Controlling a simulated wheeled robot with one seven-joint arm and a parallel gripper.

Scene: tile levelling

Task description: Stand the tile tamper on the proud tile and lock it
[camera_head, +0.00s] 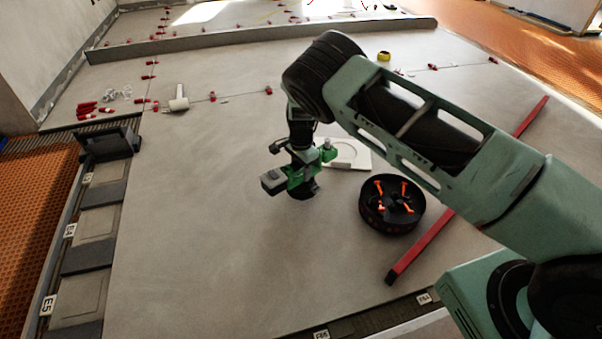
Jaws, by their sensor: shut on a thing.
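The tile tamper (299,184) is a green and black tool with a dark block on its left side and a dark round foot below. It is upright near the middle of the head view, over the large grey tiled floor (200,230). My gripper (301,152) is above it and shut on its upper part; the fingers are mostly hidden by the tool and the wrist. I cannot tell whether the foot touches the floor. The proud tile cannot be picked out, and the lock's state is too small to tell.
A white plate with a round recess (349,153) lies right behind the tamper. A black round tub with orange pieces (391,204) and a long red bar (467,190) lie right.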

